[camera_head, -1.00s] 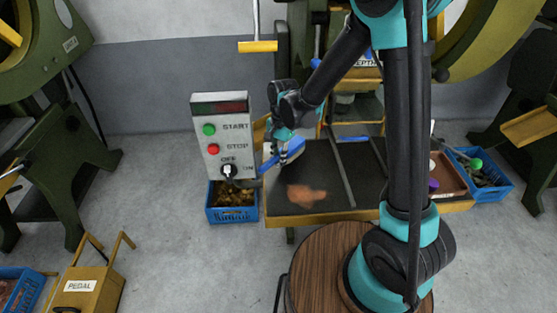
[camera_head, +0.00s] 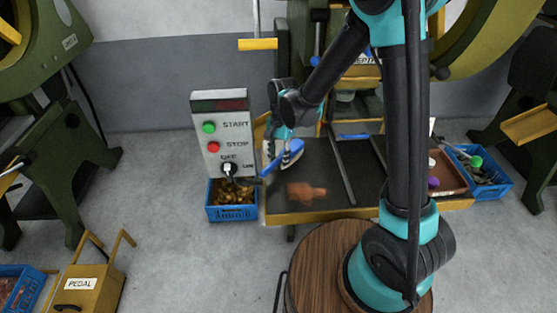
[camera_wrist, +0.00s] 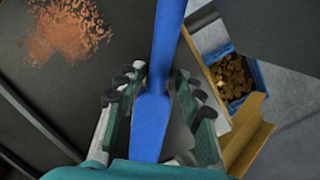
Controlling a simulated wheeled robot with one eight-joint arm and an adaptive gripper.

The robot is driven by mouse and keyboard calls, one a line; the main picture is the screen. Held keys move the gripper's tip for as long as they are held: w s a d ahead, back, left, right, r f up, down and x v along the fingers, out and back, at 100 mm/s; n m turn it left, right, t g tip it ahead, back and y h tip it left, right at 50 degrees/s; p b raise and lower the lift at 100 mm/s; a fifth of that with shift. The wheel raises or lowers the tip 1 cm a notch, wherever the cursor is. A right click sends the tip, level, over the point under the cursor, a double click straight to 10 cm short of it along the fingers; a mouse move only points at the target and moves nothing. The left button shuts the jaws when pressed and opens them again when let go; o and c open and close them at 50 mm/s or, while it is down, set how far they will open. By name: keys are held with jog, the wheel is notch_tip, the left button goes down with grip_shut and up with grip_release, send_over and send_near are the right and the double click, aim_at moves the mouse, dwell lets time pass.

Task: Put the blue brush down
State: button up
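The blue brush (camera_head: 291,154) is at the left end of the dark work table (camera_head: 330,190), partly hidden by my gripper. In the wrist view the blue brush (camera_wrist: 153,115) runs lengthwise between my fingers, its far end out of frame. My gripper (camera_wrist: 160,72) has its fingers on both sides of the brush, with narrow gaps showing beside it, so it looks open around it. My gripper also shows low over the table's left end (camera_head: 277,145). Whether the brush rests fully on the table is hard to tell.
A copper-coloured patch of scraps (camera_head: 305,193) lies on the table. The control box (camera_head: 222,135) stands close to the left of my gripper. A blue crate of brass-coloured pieces (camera_head: 232,212) is below it. A brown tray (camera_head: 447,180) and another blue crate (camera_head: 490,178) are at right.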

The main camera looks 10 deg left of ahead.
aim_at(281, 156)
jog(key=r, duration=0.5)
jog(key=w+r, duration=0.1)
jog(key=r, duration=0.2)
jog(key=shift+d, duration=0.1)
jog(key=shift+w+d, duration=0.1)
jog(key=shift+d, duration=0.15)
jog(key=s+d+r+n+t, duration=0.1)
jog(key=d+n+t, duration=0.15)
jog(key=d, duration=1.35)
jog(key=s+d+f+n+t, duration=0.1)
jog(key=s+d, duration=0.3)
jog(key=d, duration=0.3)
jog(key=s+d+f+n+t, duration=0.1)
jog(key=s+d+n+t, duration=0.1)
jog(key=s+d, duration=0.2)
jog(key=d, duration=0.3)
jog(key=shift+d+f, duration=0.25)
jog(key=shift+d, duration=0.15)
jog(key=shift+n+t, duration=0.25)
